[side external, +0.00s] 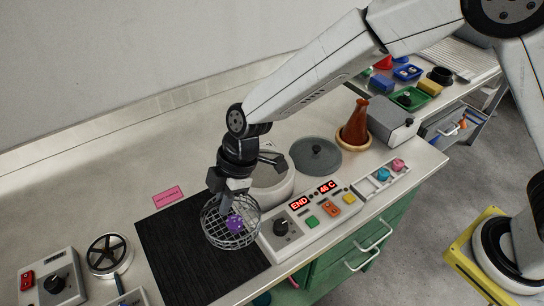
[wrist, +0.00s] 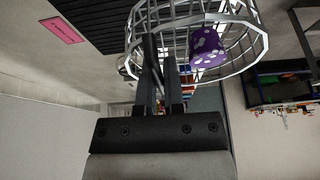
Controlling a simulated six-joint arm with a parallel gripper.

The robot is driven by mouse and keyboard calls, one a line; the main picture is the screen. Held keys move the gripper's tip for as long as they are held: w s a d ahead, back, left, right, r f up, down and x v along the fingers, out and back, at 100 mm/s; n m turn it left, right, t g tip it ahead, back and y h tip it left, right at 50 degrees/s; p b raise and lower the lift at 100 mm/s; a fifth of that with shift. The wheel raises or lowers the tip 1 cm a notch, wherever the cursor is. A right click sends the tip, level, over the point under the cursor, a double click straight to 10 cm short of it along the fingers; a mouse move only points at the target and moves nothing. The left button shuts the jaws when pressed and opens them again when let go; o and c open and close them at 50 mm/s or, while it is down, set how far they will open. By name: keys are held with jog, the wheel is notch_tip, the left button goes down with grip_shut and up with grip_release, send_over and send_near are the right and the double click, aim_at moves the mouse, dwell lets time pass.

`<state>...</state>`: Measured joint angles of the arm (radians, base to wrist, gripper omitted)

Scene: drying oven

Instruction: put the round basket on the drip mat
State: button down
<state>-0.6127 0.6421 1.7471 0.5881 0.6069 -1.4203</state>
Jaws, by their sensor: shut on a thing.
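The round wire basket (side external: 213,236) is in my gripper (side external: 229,192), which is shut on its rim. A purple die with white dots (side external: 235,223) lies in the basket. The wrist view shows the basket (wrist: 262,42) with the purple die (wrist: 207,47) inside and my gripper's fingers (wrist: 158,60) closed at its wire wall. In the side view the basket appears over the right part of the black drip mat (side external: 175,250). I cannot tell whether it touches the mat. The mat's ribbed edge (wrist: 85,22) also shows in the wrist view.
A white round oven body (side external: 278,190) stands right behind the gripper, with its grey lid (side external: 316,157) beside it. A control panel (side external: 310,217) reading END and 46 C borders the mat. A brown flask (side external: 356,125) stands farther back. A pink label (side external: 168,197) lies behind the mat.

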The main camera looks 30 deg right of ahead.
jog(key=w+a+f, duration=0.1)
jog(key=f, duration=0.1)
jog(key=w+a+f, duration=0.1)
jog(key=w+f, duration=0.1)
jog(key=w+a+f, duration=0.1)
jog(key=w+f, duration=0.1)
jog(key=shift+w+a+f, duration=0.1)
jog(key=shift+w+a, duration=0.15)
jog(key=shift+a, duration=0.1)
jog(key=shift+f, duration=0.15)
jog(key=shift+w+a+f, duration=0.1)
jog(key=shift+w+f, duration=0.05)
jog(key=shift+f, duration=1.55)
jog(key=shift+f, duration=0.15)
jog(key=c, duration=0.7)
grip_release()
jog(key=shift+c, duration=0.2)
jog(key=v, duration=1.2)
